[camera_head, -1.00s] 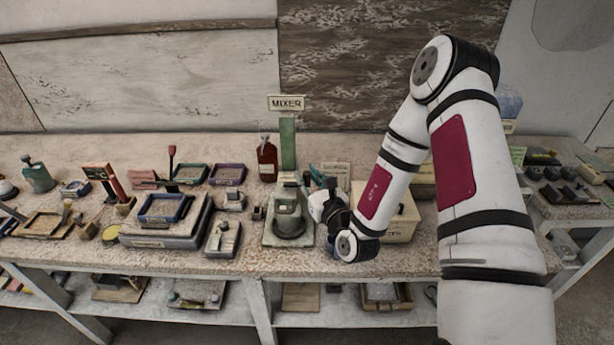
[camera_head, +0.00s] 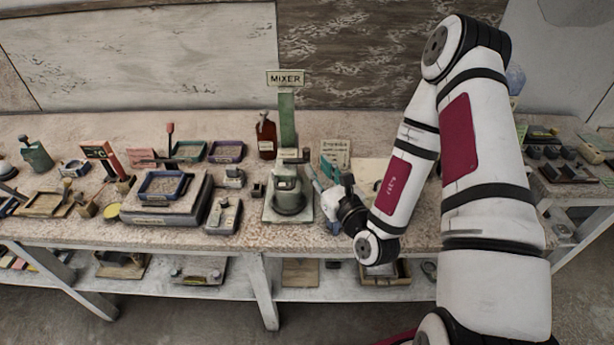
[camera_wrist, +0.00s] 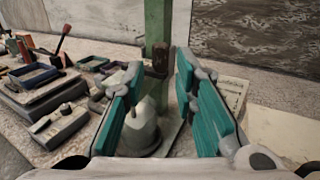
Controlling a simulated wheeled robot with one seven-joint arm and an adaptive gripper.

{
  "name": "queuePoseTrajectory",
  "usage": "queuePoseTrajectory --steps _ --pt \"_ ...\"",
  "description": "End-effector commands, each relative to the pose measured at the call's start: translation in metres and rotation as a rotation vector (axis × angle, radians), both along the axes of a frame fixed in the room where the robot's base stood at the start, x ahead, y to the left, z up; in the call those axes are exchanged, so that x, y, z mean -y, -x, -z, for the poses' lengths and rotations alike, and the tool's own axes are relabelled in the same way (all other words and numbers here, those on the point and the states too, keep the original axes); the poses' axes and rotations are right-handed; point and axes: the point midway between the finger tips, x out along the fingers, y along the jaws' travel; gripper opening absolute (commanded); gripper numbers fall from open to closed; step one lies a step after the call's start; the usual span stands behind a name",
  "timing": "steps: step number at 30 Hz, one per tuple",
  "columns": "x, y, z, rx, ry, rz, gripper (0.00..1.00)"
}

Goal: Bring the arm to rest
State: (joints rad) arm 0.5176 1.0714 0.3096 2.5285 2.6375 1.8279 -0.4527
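My gripper (camera_head: 318,173) is just right of the green mixer (camera_head: 288,190), over the worktop, partly hidden behind my wrist. In the wrist view its two teal finger pads stand apart, so my gripper (camera_wrist: 160,90) is open. Nothing is held between the pads. The mixer's grey bowl (camera_wrist: 138,130) and green post (camera_wrist: 157,35) show beyond and through the gap. I cannot tell whether a finger touches the mixer.
The worktop (camera_head: 240,122) holds a brown bottle (camera_head: 267,140), a blue tray (camera_head: 165,185) on a grey block, and several tools to the left. A small printed card (camera_head: 336,151) stands behind my gripper. A lower shelf (camera_head: 225,278) runs beneath. Floor is clear in front.

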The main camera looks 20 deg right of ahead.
Motion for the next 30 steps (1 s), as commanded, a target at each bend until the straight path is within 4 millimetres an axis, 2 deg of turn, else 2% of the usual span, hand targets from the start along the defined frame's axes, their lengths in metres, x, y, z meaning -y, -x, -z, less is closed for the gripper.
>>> queuePoseTrajectory --steps 10,14,17,20,24,27,30 --pt "0.000 0.000 0.000 0.000 0.000 0.000 0.26" --pt "-0.024 -0.005 -0.032 0.065 0.009 -0.118 0.26" --pt "-0.058 -0.003 -0.071 0.138 0.030 -0.283 0.26" --pt "-0.097 0.011 -0.111 0.211 0.074 -0.480 0.26" --pt "-0.147 0.048 -0.155 0.294 0.173 -0.763 0.26" --pt "-0.176 0.082 -0.176 0.337 0.274 -0.957 0.26" --pt "-0.196 0.120 -0.188 0.371 0.398 -1.141 0.26"
